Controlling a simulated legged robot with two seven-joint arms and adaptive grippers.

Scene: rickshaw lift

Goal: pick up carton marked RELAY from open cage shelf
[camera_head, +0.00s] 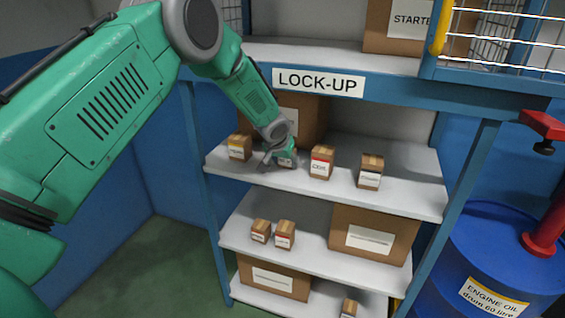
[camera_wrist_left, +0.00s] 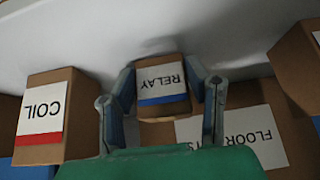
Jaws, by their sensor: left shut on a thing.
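The small carton marked RELAY (camera_wrist_left: 162,88) is brown with a white label and a blue band. In the left wrist view it sits between the two fingers of my left gripper (camera_wrist_left: 163,100), which is shut on it. In the head view my left gripper (camera_head: 280,150) reaches over the upper open shelf (camera_head: 410,195) and mostly hides the carton (camera_head: 286,158). I cannot tell whether the carton touches the shelf. My right gripper is not in view.
The COIL carton (camera_head: 321,163) stands right of the gripper, with another small carton (camera_head: 370,171) beyond it. A yellow-banded carton (camera_head: 239,147) stands left. A large FLOOR-labelled box (camera_wrist_left: 285,135) is close by. The LOCK-UP beam (camera_head: 318,82) runs above; a blue drum (camera_head: 500,250) stands right.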

